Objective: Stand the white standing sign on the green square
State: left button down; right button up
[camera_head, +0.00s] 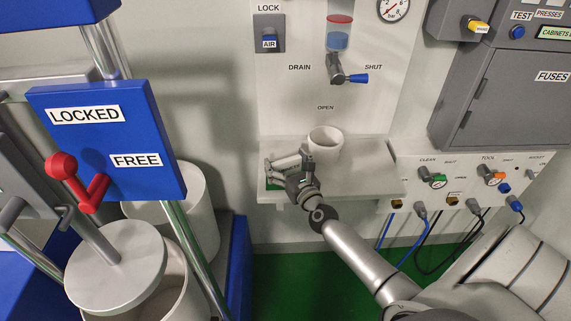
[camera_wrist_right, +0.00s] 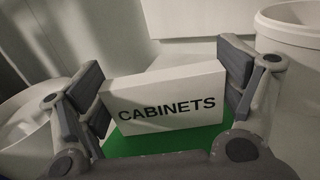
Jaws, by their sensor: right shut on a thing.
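The white standing sign (camera_wrist_right: 165,103), lettered CABINETS, is upright between the fingers of my right gripper (camera_wrist_right: 163,82) in the wrist view. The fingers close on its two ends. The green square (camera_wrist_right: 170,142) shows under and in front of the sign; whether the sign's base touches it I cannot tell. In the head view my right gripper (camera_head: 285,170) is low over the left end of the white shelf (camera_head: 365,180), and a bit of the green square (camera_head: 273,185) shows below it. My left gripper is not in view.
A white cup (camera_head: 326,142) stands on the shelf close to the right of the gripper. A drain valve with a blue handle (camera_head: 358,78) is above. The shelf's right part is clear. A blue panel with a red lever (camera_head: 75,182) stands at left.

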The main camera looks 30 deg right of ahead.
jog(key=shift+f, duration=0.1)
jog(key=o, duration=0.8)
jog(key=shift+s, duration=0.1)
jog(key=s, duration=0.4)
jog(key=s+a+b, duration=0.1)
jog(key=s, duration=0.2)
jog(key=s+a, duration=0.1)
jog(key=s, duration=0.3)
jog(key=shift+s, duration=0.35)
